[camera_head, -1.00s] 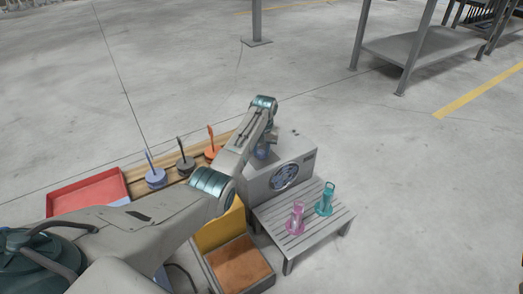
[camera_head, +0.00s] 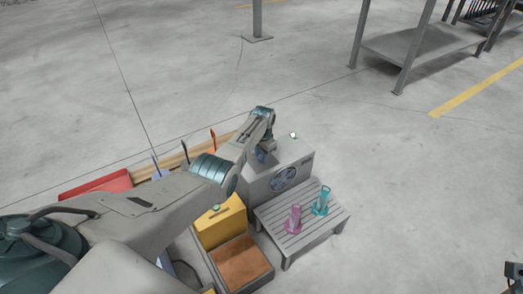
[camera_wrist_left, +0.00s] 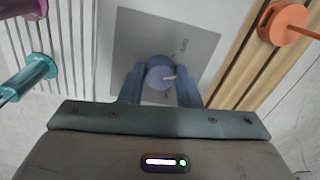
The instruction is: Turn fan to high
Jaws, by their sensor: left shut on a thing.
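The fan is a grey box (camera_head: 262,188) with a round blue-grey grille (camera_head: 284,178) on its front. My left gripper (camera_head: 264,154) reaches down to the top of the box. In the left wrist view its two blue fingers are shut on a round blue knob (camera_wrist_left: 160,71), one on each side. A pale pointer on the knob points right. The knob stands on a grey plate (camera_wrist_left: 200,45), whose small marks are too small to read. Only a dark bit of my right arm's end (camera_head: 513,272) shows at the right edge.
A slatted stand (camera_head: 300,240) in front holds a pink item (camera_head: 294,220) and a teal one (camera_head: 320,202). A yellow box (camera_head: 220,225), an open brown-bottomed bin (camera_head: 240,262) and a red tray (camera_head: 95,187) are on the left.

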